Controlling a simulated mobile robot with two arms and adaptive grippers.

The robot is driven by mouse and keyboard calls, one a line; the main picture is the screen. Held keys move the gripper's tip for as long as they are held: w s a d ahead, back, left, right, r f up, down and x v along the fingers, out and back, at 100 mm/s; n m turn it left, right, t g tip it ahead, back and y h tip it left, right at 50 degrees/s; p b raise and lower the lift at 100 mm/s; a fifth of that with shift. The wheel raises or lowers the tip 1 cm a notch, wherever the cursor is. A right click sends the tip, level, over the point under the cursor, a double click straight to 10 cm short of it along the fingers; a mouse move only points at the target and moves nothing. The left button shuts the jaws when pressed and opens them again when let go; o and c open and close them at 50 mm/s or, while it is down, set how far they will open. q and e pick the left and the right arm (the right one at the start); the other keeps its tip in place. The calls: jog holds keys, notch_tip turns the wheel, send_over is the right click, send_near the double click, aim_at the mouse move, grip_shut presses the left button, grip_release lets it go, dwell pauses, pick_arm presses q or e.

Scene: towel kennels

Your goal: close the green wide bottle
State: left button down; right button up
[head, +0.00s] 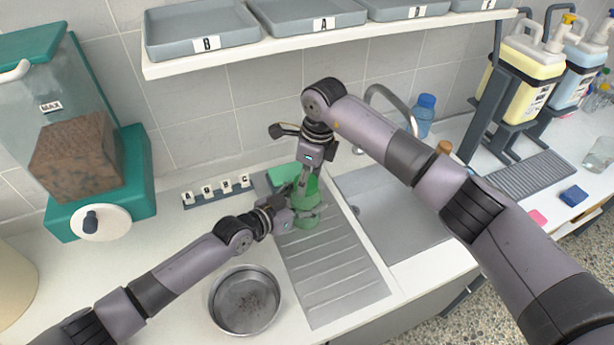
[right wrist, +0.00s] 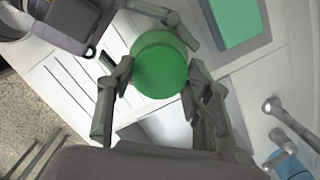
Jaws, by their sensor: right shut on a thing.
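The green wide bottle (head: 306,221) stands upright on the ridged drainboard, partly hidden by my grippers. My left gripper (head: 302,204) reaches in from the left, its fingers closed around the bottle's sides. My right gripper (head: 307,183) points down from above, shut on the green lid (head: 311,187) at the bottle's top. In the right wrist view the lid is a round green disc (right wrist: 160,66) between my right fingers (right wrist: 157,80). I cannot tell whether the lid is fully seated.
A steel bowl (head: 245,300) stands in front on the counter. The sink (head: 395,225) lies to the right, with its tap behind. A green flat block (head: 277,176) is behind the bottle. Small letter tags (head: 217,190) stand at the left. A shelf (head: 330,43) with grey trays runs above.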

jog(key=shift+c, duration=0.8)
jog(key=m, duration=0.5)
jog(key=shift+t+h, duration=0.3)
jog(key=shift+c, duration=0.2)
jog(key=o, duration=1.4)
jog(key=r, duration=0.4)
jog(key=d+r, duration=0.1)
jog(key=r, duration=0.3)
jog(key=s+r, duration=0.1)
jog(key=r, duration=0.3)
jog(key=shift+s+d, duration=0.1)
jog(key=shift+d, duration=0.05)
